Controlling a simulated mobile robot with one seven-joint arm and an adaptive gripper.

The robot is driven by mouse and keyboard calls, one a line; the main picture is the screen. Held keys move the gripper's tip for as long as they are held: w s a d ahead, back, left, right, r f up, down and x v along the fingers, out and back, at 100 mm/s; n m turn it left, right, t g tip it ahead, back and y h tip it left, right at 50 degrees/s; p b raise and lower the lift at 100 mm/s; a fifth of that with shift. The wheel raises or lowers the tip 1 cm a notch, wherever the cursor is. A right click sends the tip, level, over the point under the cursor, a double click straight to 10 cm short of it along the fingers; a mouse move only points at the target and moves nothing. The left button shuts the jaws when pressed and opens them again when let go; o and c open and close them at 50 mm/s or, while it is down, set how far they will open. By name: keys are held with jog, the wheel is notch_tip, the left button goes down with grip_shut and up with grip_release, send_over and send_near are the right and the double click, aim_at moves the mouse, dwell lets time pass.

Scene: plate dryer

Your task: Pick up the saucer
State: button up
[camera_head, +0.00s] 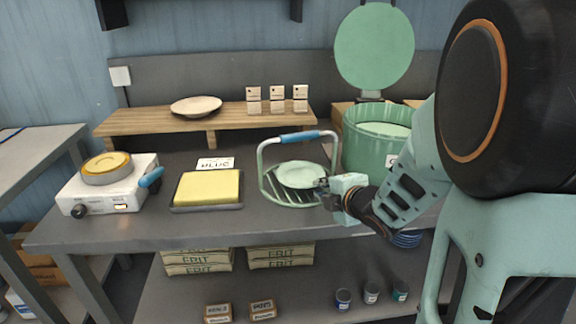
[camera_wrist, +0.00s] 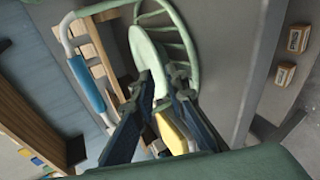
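A pale green saucer (camera_head: 298,174) lies tilted in a green wire rack (camera_head: 268,191) with a blue-wrapped handle, on the grey bench. My gripper (camera_head: 323,186) is at the saucer's right edge, reaching in from the right over the rack's rim. In the wrist view the saucer (camera_wrist: 144,48) extends down to between my fingertips (camera_wrist: 164,82). The fingers stand apart with a visible gap between them. Contact with the saucer cannot be made out. The rack (camera_wrist: 172,20) curves around the saucer in the wrist view, and its blue handle (camera_wrist: 87,85) is at the left.
A green drum (camera_head: 368,150) with a raised round lid (camera_head: 374,48) stands right behind the rack. A tray with a yellow slab (camera_head: 208,187) and a white burner (camera_head: 110,185) are to the left. A wooden shelf (camera_head: 150,121) behind holds a beige plate (camera_head: 196,106) and small blocks.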

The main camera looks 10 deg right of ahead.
aim_at(312, 186)
jog(key=shift+b+x, duration=0.5)
jog(key=shift+x, duration=2.65)
grip_shut()
